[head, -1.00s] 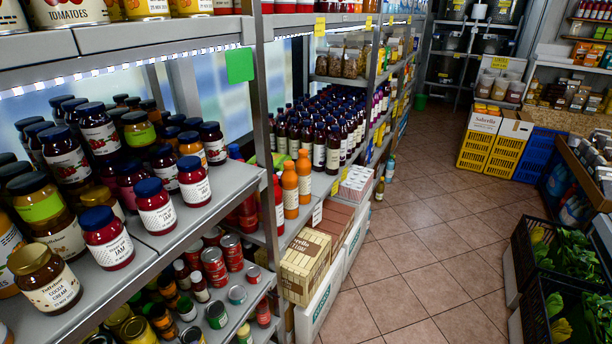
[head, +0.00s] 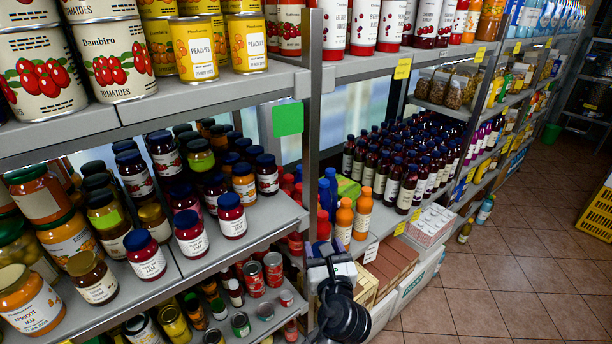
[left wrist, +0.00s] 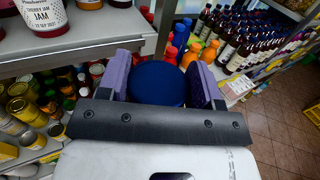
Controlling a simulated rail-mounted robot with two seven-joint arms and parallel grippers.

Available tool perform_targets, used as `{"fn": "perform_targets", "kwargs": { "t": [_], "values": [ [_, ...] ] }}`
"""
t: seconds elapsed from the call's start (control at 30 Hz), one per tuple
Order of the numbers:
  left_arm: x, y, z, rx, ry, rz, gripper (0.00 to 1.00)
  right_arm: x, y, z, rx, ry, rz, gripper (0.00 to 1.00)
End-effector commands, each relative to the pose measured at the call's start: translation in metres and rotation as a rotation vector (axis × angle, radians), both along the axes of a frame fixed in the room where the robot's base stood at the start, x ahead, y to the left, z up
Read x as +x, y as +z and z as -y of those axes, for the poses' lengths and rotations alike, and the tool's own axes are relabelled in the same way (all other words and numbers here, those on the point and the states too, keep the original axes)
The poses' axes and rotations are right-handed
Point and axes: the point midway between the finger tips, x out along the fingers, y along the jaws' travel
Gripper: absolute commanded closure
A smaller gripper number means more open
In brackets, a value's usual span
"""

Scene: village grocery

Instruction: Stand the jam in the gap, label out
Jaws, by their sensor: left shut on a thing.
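My left gripper (head: 328,250) is low in the middle of the head view, in front of the shelf upright and the aisle-side bottles. In the left wrist view, its two purple fingers (left wrist: 160,70) are shut on a jar with a round dark blue lid (left wrist: 158,84). The jar's body and label are hidden below the lid. Similar blue-lidded jam jars, such as this red one (head: 231,215), stand on the middle shelf (head: 262,226), labels facing out. Bare shelf shows right of the front jars. My right gripper is out of view.
A metal upright (head: 309,150) stands between the jam shelf and the bottle section. Orange bottles (head: 344,222) and dark bottles (head: 405,190) stand behind my gripper. Tins and jars fill the lower shelf. The tiled aisle floor (head: 500,285) is clear at right.

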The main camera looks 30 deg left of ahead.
Motion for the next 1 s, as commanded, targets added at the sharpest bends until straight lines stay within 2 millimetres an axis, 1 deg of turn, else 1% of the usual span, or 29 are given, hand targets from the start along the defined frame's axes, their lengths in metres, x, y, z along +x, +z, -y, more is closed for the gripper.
{"fn": "perform_targets", "kwargs": {
  "t": [0.03,0.1,0.2,0.3,0.4,0.53,0.67,0.87,1.0],
  "values": [
    [0.008,0.028,-0.012,-0.002,0.065,-0.001,1.00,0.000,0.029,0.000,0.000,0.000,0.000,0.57],
    [0.017,0.041,-0.029,-0.003,0.150,-0.002,1.00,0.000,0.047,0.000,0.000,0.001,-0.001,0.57],
    [0.025,0.057,-0.047,-0.002,0.255,-0.002,1.00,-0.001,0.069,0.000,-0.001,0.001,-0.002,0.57],
    [0.030,0.068,-0.060,-0.001,0.336,-0.002,1.00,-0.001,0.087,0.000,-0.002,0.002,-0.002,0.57],
    [0.034,0.076,-0.069,0.000,0.396,0.000,1.00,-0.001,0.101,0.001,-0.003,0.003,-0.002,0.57],
    [0.037,0.082,-0.075,0.001,0.447,0.001,1.00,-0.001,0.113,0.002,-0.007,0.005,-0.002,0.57],
    [0.039,0.084,-0.078,0.001,0.473,0.001,1.00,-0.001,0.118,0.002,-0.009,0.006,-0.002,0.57],
    [0.043,0.082,-0.089,0.002,0.485,0.004,1.00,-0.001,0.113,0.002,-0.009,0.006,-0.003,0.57],
    [0.048,0.081,-0.102,0.002,0.485,0.005,1.00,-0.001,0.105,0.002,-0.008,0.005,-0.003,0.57]
  ]
}}
